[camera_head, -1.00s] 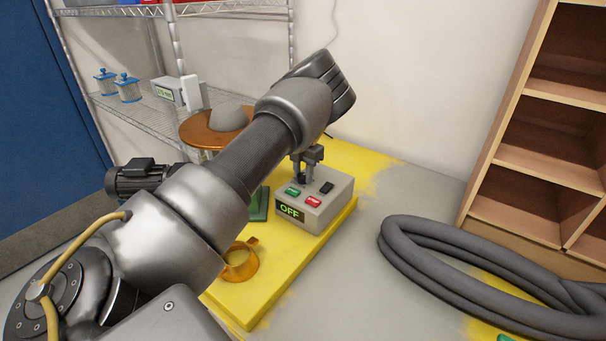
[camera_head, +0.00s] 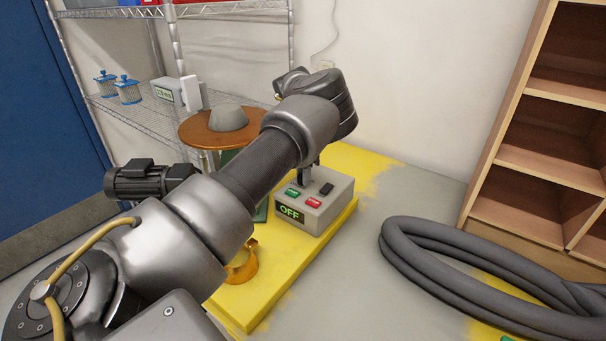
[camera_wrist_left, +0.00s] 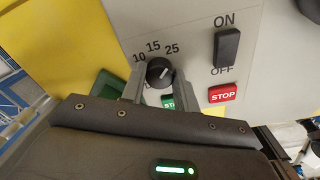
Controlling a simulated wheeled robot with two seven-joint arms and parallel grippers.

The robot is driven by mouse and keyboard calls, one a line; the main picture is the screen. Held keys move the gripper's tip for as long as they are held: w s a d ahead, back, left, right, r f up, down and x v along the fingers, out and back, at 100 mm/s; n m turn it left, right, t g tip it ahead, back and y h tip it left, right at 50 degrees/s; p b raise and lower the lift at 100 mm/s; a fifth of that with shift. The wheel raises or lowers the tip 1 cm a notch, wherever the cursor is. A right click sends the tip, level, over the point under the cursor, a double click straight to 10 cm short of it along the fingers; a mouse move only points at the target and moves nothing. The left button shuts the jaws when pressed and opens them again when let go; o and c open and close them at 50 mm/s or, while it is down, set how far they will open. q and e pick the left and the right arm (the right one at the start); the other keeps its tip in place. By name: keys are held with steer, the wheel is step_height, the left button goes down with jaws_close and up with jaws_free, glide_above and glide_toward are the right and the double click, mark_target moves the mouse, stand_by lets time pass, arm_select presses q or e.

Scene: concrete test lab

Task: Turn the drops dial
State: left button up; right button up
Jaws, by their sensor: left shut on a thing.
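The drops dial is a small round black knob (camera_wrist_left: 158,72) with a pale mark that points to the upper right. The numbers 10, 15 and 25 are printed around it. It sits on the top face of a grey control box (camera_head: 324,212), whose front display reads OFF. My left gripper (camera_wrist_left: 157,82) is shut on the dial, with one finger on each side. In the head view my left arm hides the dial and most of the gripper. My right gripper is not in view.
A black switch (camera_wrist_left: 227,47), a red STOP button (camera_wrist_left: 222,93) and a green button (camera_head: 293,193) share the panel. The box stands on a yellow base (camera_head: 245,305) with an orange cup-like part (camera_head: 246,268). A thick grey hose coil (camera_head: 430,258) lies at right.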

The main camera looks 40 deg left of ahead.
arm_select(q)
steer(key=o, duration=1)
steer(key=shift+c, duration=0.2)
steer(key=shift+r, duration=0.1)
steer(key=shift+r, duration=0.3)
step_height(320, 180, up, 10)
steer(key=b, duration=0.1)
steer(key=shift+d+b, duration=0.15)
steer(key=shift+b, duration=0.15)
